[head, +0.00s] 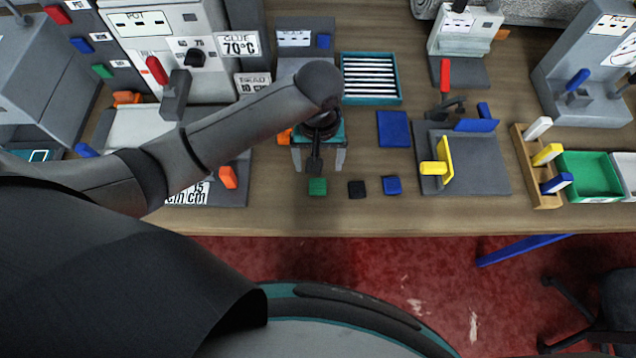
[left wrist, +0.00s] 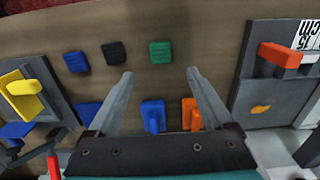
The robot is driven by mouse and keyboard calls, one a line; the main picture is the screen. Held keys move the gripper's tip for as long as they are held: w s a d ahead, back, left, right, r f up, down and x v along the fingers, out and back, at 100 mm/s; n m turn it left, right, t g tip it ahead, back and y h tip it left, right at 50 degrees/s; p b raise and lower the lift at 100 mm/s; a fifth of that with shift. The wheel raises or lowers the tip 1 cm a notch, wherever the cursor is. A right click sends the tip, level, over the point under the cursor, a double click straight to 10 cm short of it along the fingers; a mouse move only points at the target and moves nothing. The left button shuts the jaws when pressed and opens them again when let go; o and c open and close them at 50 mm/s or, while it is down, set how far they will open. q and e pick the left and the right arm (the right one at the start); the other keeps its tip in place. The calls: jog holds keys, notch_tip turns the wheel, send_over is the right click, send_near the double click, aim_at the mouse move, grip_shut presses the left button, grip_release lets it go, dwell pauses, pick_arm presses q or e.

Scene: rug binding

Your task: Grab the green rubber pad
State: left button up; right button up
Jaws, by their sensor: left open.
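The green rubber pad (head: 317,187) is a small ribbed square lying on the wooden table near its front edge. It also shows in the left wrist view (left wrist: 160,52), just beyond my fingertips and between their lines. My left gripper (head: 319,166) is open and empty, pointing toward the front edge, with the pad close in front of it. In the left wrist view the two fingers of my left gripper (left wrist: 159,74) are spread wide and apart from the pad. My right gripper is not in view.
A black pad (head: 357,189) and a blue pad (head: 392,185) lie in a row right of the green one. A grey fixture with a yellow clamp (head: 444,160) stands further right. A machine with an orange handle (head: 228,177) is to the left. The front table strip is clear.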

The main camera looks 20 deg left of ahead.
aim_at(317, 183)
pick_arm(q)
notch_tip(317, 183, down, 10)
jog(key=shift+w+a+r+b, duration=0.15)
jog(key=shift+b, duration=0.55)
jog(key=shift+c, duration=0.3)
grip_shut()
